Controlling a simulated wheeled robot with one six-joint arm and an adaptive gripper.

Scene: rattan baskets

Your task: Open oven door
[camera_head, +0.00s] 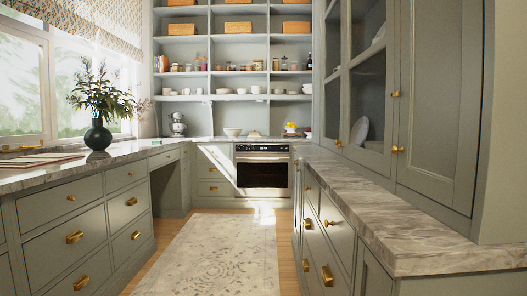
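The oven (262,172) stands at the far end of the aisle, built into the back counter. It has a black control panel on top, a bar handle across the upper part of the door, and a dark window. Its door (262,176) appears shut. My gripper is not in view, and no part of my arm shows.
A patterned rug (220,250) lies on the wood floor between a left counter (135,157) and a right counter (400,225). The aisle to the oven is clear. A dark vase with a plant (97,135) stands on the left counter. Glass-front cabinets (430,100) rise at the right.

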